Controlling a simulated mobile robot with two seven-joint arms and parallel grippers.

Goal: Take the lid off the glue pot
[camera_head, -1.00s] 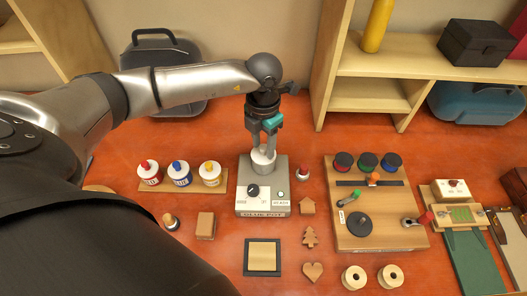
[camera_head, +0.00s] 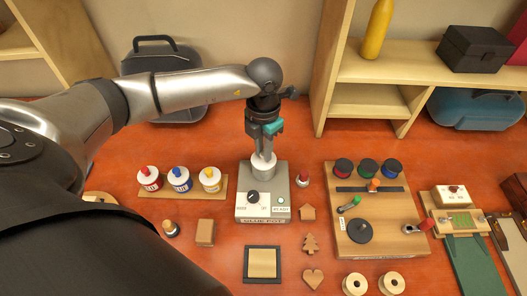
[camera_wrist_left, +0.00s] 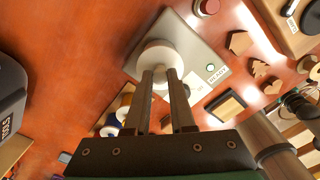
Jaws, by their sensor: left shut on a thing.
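The glue pot (camera_head: 263,206) is a grey box-shaped unit with a black knob and a green light marked READY, in the middle of the table. A pale round piece, the pot's top with its lid (camera_wrist_left: 158,53), shows at the fingertips in the left wrist view. My left gripper (camera_head: 264,153) points down over it from above and is shut on the lid. The fingers hide much of the lid in the head view, and I cannot tell whether there is a gap under it. My right gripper is not in view.
A wooden rack (camera_head: 219,190) with red, blue and yellow topped pots stands left of the glue pot. A small red-topped piece (camera_head: 302,181) stands close on its right. A wooden board with spools (camera_head: 376,238) lies further right. Wooden shapes and a framed pad (camera_head: 262,264) lie in front.

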